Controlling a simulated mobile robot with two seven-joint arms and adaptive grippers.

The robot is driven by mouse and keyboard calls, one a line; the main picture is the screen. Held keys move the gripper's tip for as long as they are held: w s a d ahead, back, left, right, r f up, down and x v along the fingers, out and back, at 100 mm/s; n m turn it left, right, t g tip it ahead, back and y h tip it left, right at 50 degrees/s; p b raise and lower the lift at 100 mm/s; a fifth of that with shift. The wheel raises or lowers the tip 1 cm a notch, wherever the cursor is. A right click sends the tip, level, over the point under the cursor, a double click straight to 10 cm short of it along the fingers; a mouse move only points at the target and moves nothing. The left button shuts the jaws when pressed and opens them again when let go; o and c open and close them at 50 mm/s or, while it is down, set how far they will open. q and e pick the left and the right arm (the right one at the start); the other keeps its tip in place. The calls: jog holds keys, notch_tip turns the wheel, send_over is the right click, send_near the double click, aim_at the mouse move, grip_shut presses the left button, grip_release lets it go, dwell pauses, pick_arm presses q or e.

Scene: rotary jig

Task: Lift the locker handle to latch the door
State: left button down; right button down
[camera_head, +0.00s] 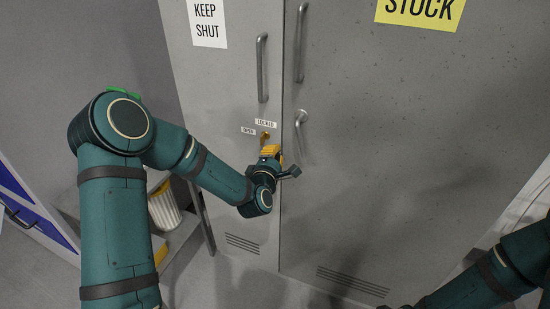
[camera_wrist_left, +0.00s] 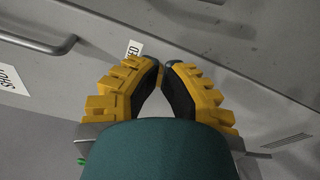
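The grey locker has a left door (camera_head: 225,85) and a larger right door (camera_head: 400,130). On the left door, small LOCKED (camera_head: 265,124) and OPEN (camera_head: 248,131) labels sit by a brass-coloured handle pivot (camera_head: 265,137). The rest of that handle is hidden behind my left gripper (camera_head: 271,150), which is at the door just below the labels. In the left wrist view its yellow fingers (camera_wrist_left: 162,65) point at the door with tips close together. A small yellowish patch shows in the narrow gap; whether they hold the handle is unclear. My right gripper is out of view.
Long bar handles stand out from the left door (camera_head: 262,68) and right door (camera_head: 300,42). A metal lever (camera_head: 299,130) hangs down on the right door, close to my left gripper. A ribbed pale bin (camera_head: 164,209) and a blue-fronted cabinet (camera_head: 35,215) are at the left.

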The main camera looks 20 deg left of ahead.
pick_arm(q)
jog(key=w, duration=0.5)
jog(key=shift+w+a+f, duration=0.15)
jog(key=shift+w+a, duration=0.05)
jog(key=shift+a, duration=0.05)
jog(key=d, duration=0.2)
jog(key=shift+d+r, duration=0.35)
jog(key=shift+r, duration=0.05)
jog(key=shift+s+d+r, duration=0.1)
jog(key=shift+s+d, duration=0.1)
jog(key=shift+d, duration=0.3)
